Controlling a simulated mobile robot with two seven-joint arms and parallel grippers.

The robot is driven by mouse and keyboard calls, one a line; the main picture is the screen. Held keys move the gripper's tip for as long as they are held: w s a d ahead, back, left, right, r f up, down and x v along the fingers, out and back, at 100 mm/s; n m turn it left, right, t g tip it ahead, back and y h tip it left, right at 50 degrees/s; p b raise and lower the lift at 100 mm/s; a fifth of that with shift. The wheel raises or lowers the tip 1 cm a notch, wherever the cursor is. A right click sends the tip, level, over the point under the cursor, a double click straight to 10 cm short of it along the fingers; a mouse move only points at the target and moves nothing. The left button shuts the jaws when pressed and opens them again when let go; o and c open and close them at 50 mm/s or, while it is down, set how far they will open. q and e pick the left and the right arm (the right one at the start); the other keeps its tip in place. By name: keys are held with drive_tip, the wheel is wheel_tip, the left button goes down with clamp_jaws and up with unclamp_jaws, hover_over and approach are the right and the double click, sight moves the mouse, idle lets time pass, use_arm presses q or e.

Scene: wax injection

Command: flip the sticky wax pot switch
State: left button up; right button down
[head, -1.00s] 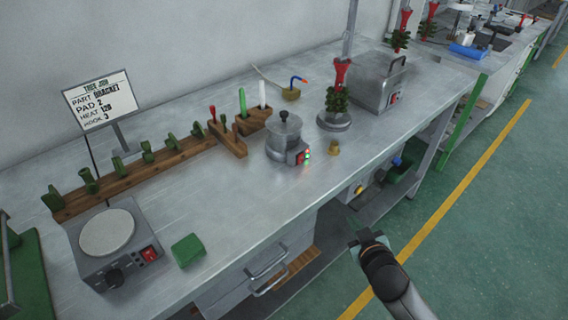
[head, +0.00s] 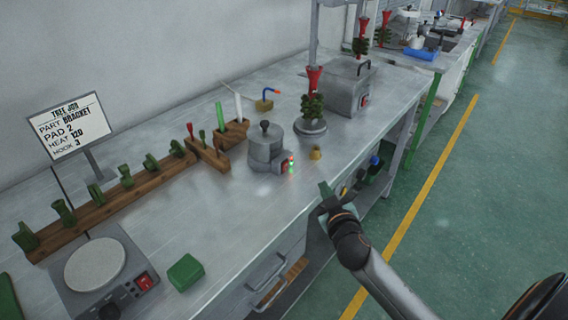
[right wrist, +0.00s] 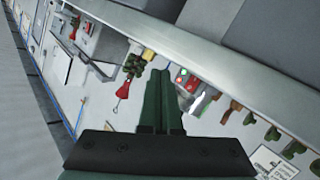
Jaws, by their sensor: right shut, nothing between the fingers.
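The sticky wax pot (head: 264,147) is a grey metal pot with a black-knobbed lid, standing on the bench in the head view. A small box on its right side carries a red switch (head: 283,167), with red and green lights (head: 291,164) beside it. The lights and part of the box show just beyond my fingers in the right wrist view (right wrist: 184,79). My right gripper (head: 324,190) is shut and empty at the bench's front edge, right of and nearer than the pot, apart from it. Its green fingers (right wrist: 161,74) are together. My left gripper is out of view.
A small brass piece (head: 315,153) stands right of the pot. Behind it are a green tree on a round stand (head: 311,126) and a grey metal box (head: 347,92). A hot plate (head: 95,265) and green block (head: 186,270) lie front left. Bench between is clear.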

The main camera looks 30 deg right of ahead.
sight(297, 182)
drive_tip(key=shift+a, duration=0.1)
drive_tip(key=w+a, duration=0.1)
drive_tip(key=w, duration=0.3)
drive_tip(key=w+a+b, duration=0.1)
drive_tip(key=w, duration=0.1)
drive_tip(key=shift+w+a+r, duration=0.15)
drive_tip(key=shift+a+r, duration=0.15)
drive_tip(key=shift+r, duration=0.05)
drive_tip(key=shift+w+a+r, duration=0.15)
drive_tip(key=shift+w+a, duration=0.1)
drive_tip(key=shift+w, duration=0.4)
drive_tip(key=shift+w+a, duration=0.1)
drive_tip(key=shift+w, duration=0.1)
idle(1.1)
drive_tip(key=shift+w+a+r, duration=0.1)
drive_tip(key=shift+w+a, duration=0.05)
drive_tip(key=shift+w, duration=0.25)
